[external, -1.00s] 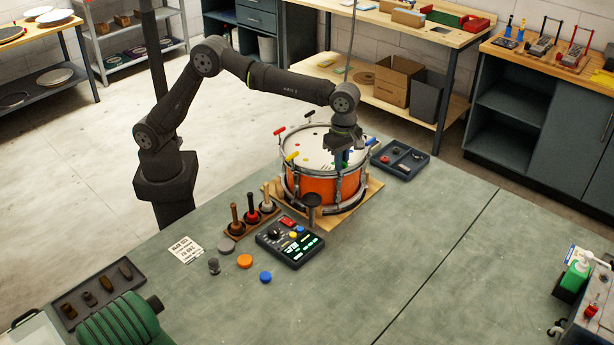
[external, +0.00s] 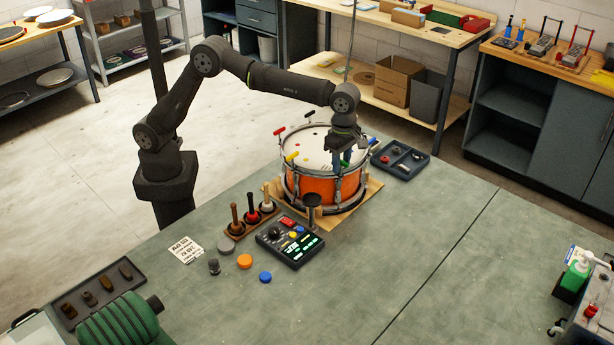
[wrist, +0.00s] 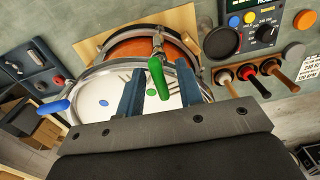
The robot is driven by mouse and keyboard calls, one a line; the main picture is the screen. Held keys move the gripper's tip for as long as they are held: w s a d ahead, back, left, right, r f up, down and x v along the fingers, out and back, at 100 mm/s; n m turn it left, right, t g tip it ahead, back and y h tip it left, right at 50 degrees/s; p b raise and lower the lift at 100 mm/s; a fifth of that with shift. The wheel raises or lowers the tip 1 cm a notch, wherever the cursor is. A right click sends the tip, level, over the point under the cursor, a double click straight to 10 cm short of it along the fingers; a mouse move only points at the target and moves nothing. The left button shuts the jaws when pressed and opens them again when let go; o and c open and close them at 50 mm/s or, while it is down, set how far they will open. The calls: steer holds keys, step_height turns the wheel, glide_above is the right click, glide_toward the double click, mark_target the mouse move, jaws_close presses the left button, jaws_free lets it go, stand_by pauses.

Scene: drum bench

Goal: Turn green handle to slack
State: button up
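The orange drum (external: 312,190) with a white head and chrome rim stands on a wooden board. Coloured tuning handles sit around its rim. The green handle (wrist: 157,77) shows upright in the wrist view, near the rim. My gripper (wrist: 158,90) is open, with one blue-grey finger on each side of the green handle and visible gaps to both. In the external view my gripper (external: 345,160) is above the drum's right side and hides most of the green handle. I cannot tell how deep the fingers reach around it.
A blue handle (wrist: 54,107) is on the rim to the left in the wrist view. Red (external: 280,130) and yellow (external: 291,157) handles are at the drum's left. A control box (external: 290,243) and mallet rack (external: 250,220) stand in front.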

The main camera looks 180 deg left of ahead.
steer(key=shift+r, duration=0.1)
step_height(320, 180, up, 17)
steer(key=shift+r, duration=0.15)
stand_by(0.5)
stand_by(0.6)
step_height(320, 180, down, 17)
steer(key=shift+f, duration=0.2)
stand_by(0.6)
